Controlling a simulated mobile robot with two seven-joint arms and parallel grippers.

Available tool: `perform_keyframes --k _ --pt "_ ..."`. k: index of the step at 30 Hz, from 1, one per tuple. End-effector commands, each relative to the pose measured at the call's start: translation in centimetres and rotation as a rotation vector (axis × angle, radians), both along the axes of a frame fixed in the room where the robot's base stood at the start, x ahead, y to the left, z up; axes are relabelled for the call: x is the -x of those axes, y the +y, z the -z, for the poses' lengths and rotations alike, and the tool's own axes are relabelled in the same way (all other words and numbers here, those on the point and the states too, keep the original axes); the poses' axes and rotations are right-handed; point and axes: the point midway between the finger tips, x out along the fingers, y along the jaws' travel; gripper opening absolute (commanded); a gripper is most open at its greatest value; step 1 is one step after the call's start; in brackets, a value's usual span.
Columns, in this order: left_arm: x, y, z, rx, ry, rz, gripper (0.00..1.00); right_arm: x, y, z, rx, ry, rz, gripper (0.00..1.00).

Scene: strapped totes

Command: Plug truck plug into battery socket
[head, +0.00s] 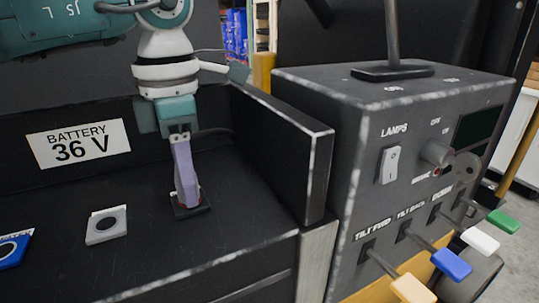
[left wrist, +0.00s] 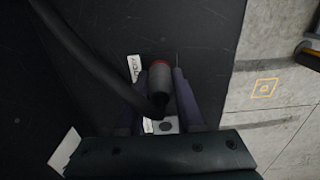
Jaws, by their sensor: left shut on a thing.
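My left gripper (head: 187,200) points down at the black battery top, with its purple fingers just over a small dark square piece (head: 205,208). In the left wrist view (left wrist: 162,85) the fingers are shut on the truck plug (left wrist: 160,80), a grey cylinder with a red band at its far end and a black cable at its near end. In the head view the fingers mostly hide the plug. I cannot tell whether the plug is seated in the dark piece. A grey block with a round hole (head: 106,225) lies to the left. My right gripper is not in view.
A blue block with a dark hole (head: 13,248) sits at the left edge. A "BATTERY 36 V" label (head: 79,143) is on the back wall. A raised black side wall (head: 285,150) and a control box with levers (head: 400,130) stand to the right.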

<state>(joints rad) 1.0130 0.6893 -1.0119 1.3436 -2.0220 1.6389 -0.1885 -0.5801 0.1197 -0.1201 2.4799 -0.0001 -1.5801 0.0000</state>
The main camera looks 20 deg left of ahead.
Motion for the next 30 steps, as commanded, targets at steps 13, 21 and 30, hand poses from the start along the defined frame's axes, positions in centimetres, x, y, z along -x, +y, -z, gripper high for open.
perform_keyframes --k 13,21,30 --pt "0.0 0.0 0.3 0.000 0.000 0.000 0.70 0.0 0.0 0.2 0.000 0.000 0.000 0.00" --pt "0.0 0.0 0.2 0.000 0.000 0.000 0.71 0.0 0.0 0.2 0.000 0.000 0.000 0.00" --pt "-0.1 0.0 -3.9 0.000 -0.005 0.000 0.71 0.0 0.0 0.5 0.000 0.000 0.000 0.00"
